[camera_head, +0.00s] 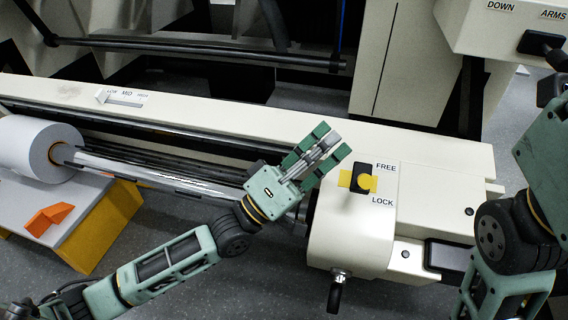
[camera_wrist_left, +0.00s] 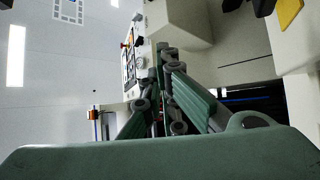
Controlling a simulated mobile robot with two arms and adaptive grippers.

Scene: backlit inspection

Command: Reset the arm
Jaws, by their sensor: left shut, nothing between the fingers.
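My left gripper (camera_head: 332,141) is shut and empty in the head view. My left arm comes in from the lower left. My right arm stands at the right edge, with its gripper out of the frame. In the left wrist view, green gripper parts fill the lower middle.
A white roll (camera_head: 38,148) sits on a bar at the left, above a yellow-sided stand (camera_head: 103,228) with an orange piece (camera_head: 48,218). A panel (camera_head: 497,22) at top right carries DOWN and ARMS labels and a black lever (camera_head: 541,43). A LOW-MID-HIGH slider (camera_head: 121,97) is on the rail.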

